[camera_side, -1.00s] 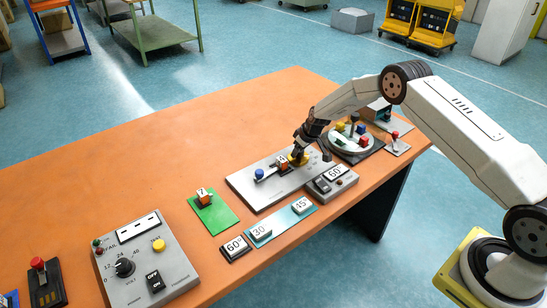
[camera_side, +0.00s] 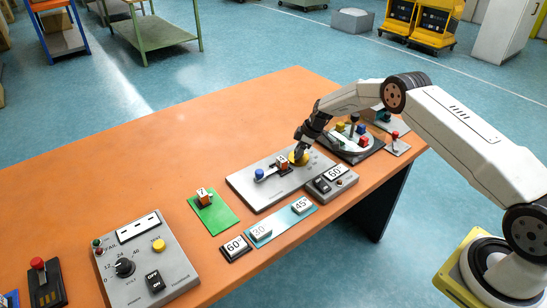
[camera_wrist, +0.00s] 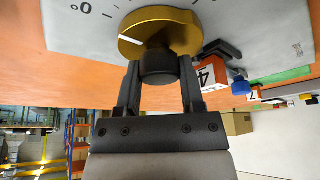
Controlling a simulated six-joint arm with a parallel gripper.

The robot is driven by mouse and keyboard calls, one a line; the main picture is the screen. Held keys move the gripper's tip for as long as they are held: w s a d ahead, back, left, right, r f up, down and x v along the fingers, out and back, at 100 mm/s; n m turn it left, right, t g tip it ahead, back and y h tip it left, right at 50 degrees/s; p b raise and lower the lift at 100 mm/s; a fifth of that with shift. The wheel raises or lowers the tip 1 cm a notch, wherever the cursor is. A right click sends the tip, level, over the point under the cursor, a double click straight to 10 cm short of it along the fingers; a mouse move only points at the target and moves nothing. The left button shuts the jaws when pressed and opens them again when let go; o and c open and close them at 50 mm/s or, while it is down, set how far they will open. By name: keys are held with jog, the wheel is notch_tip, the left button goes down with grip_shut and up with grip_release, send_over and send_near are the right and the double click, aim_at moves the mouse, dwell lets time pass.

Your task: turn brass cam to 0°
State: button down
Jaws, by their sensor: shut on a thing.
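The brass cam (camera_wrist: 175,27) is a gold disc with a white line on its rim and a dark knob (camera_wrist: 158,66) at its centre. It also shows in the side view (camera_side: 299,158), partly behind my gripper. In the wrist view my gripper (camera_wrist: 158,80) has its two fingers shut on the dark knob, one on each side. A 0° mark (camera_wrist: 82,7) and tick marks are on the grey plate beside the cam. The white line points toward the left, near the tick marks; its exact angle cannot be read.
The grey plate (camera_side: 250,185) also carries a blue-knobbed lever (camera_side: 259,174) and an orange-white block marked 4 (camera_wrist: 212,75). A turntable with coloured blocks (camera_side: 352,146) is to the right. The orange table is clear behind.

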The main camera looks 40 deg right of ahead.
aim_at(308, 157)
jog(key=shift+s+f+n, duration=0.1)
jog(key=shift+n, duration=0.2)
jog(key=shift+c, duration=1)
grip_release()
jog(key=shift+r, duration=0.25)
jog(key=shift+d+r, duration=0.2)
jog(key=shift+r, duration=0.25)
jog(key=shift+v, duration=3.25)
